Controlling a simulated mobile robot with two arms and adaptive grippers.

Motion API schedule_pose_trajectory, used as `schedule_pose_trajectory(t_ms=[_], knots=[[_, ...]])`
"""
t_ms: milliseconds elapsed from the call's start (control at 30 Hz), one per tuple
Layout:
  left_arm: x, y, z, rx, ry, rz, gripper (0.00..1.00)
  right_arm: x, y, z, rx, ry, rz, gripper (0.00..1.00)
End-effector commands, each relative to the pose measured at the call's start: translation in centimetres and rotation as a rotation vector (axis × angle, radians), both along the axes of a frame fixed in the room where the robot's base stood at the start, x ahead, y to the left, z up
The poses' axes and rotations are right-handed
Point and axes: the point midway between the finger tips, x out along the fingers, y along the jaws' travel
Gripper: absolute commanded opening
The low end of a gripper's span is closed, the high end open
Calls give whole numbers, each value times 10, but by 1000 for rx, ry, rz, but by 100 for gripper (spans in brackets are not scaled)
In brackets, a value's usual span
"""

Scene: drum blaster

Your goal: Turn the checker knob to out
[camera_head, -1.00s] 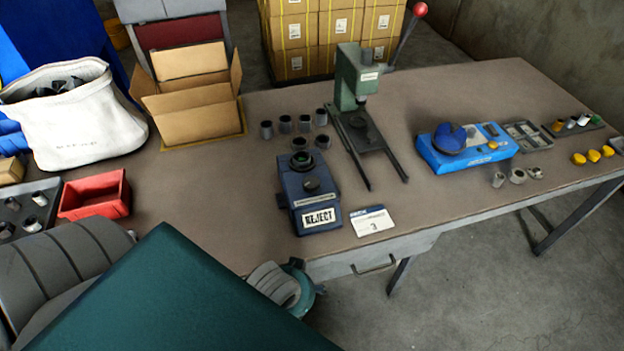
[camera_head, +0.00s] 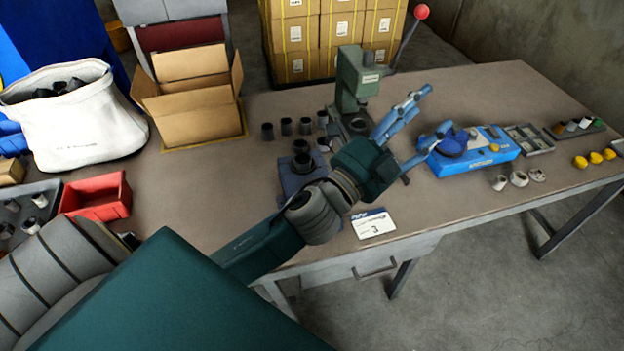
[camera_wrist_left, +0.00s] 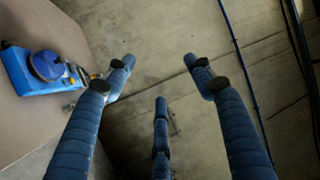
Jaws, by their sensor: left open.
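The checker (camera_head: 288,180) is a dark blue box on the table's front half. My left forearm and wrist cover most of it, including its knob and the REJECT sign seen earlier. A dark round piece (camera_head: 302,160) on its top still shows. My left gripper (camera_head: 432,110) is open and empty, with its blue fingers spread. It hangs above the table, right of the checker, between the green press (camera_head: 358,85) and the blue device (camera_head: 480,152). In the left wrist view the fingers (camera_wrist_left: 160,85) are spread with nothing between them. My right gripper is not in view.
A white card (camera_head: 374,224) lies at the front edge, under my wrist. Several dark cups (camera_head: 287,127) stand behind the checker. A cardboard box (camera_head: 195,110), a red bin (camera_head: 97,197) and a white sack (camera_head: 75,125) are on the left.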

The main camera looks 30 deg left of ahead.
Motion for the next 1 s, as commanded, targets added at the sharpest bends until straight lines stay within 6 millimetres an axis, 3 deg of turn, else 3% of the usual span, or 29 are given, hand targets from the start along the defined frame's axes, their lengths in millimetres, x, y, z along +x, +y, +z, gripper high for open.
schedule_pose_trajectory(t_ms=[33, 67, 100, 167, 233, 333, 367, 467, 500, 567, 600, 700, 800, 900, 1000], knots=[[-2, -32, 31, 162, -160, -87, 54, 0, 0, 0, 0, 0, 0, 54], [-8, -53, 44, 262, -255, -142, 54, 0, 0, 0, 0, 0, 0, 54], [-18, -79, 54, 402, -376, -216, 54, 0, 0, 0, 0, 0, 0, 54], [-36, -115, 54, 618, -544, -329, 54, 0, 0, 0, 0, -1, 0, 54], [-55, -145, 33, 879, -717, -468, 54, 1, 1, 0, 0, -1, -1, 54], [-70, -154, -25, 1264, -905, -684, 54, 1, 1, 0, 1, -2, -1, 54], [-71, -147, -45, 1379, -946, -754, 54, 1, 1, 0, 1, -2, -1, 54], [-64, -93, -111, 1749, -1005, -1010, 54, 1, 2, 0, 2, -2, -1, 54], [-59, -61, -131, 1882, -996, -1119, 54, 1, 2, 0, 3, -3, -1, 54], [-52, -7, -151, 2052, -950, -1280, 54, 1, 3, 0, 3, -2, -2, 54], [-48, 30, -158, 2146, -901, -1381, 54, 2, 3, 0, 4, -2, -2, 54], [-46, 111, -160, 2301, -751, -1603, 54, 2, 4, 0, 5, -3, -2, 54], [-50, 164, -152, 2368, -623, -1749, 54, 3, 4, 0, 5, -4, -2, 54], [-55, 191, -146, 2390, -545, -1829, 54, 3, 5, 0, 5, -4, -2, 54], [-57, 199, -150, 2393, -520, -1857, 54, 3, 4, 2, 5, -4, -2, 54]])
